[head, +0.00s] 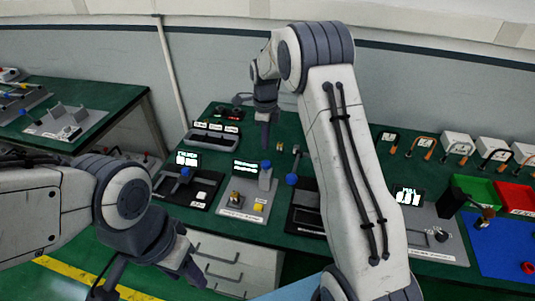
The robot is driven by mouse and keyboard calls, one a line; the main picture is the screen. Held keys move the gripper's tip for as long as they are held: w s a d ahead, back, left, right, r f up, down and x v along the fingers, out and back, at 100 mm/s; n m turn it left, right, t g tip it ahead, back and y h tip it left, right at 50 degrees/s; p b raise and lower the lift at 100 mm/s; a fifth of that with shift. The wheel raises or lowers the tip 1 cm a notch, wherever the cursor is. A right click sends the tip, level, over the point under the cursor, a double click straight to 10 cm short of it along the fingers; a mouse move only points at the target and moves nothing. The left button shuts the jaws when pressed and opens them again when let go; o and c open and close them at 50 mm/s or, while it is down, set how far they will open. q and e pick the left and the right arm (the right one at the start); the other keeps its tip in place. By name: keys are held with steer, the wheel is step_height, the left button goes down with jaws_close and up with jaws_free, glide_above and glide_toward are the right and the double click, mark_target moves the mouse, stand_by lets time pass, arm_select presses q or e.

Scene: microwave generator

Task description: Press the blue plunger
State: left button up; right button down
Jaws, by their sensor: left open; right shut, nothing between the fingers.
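A grey-white cylinder with a blue top (265,176) stands upright at the back right of a small grey panel (240,213) on the green workbench. Blue knobs also show on the dark device to its left (185,172) and just to its right (291,179); I cannot tell for certain which blue part is the plunger. My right gripper (265,146) is shut and empty, pointing down above and behind the blue-topped cylinder, apart from it in the picture. My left gripper (148,288) is open and empty at the lower left, in front of the bench.
The small panel also carries a yellow button (258,208) and a brass-coloured part. My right arm covers the bench's middle. To the right stand a green bin (482,192), a red bin (515,197) and a blue mat (497,240). White drawers (222,262) sit below the bench.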

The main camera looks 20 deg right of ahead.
mark_target(266, 164)
step_height(266, 164, down, 7)
steer(key=shift+d+p, duration=0.1)
steer(key=shift+p, duration=1.1)
steer(key=shift+f, duration=0.1)
step_height(266, 164, down, 2)
steer(key=shift+f+b, duration=0.2)
steer(key=shift+b, duration=0.85)
steer(key=shift+s+r, duration=0.1)
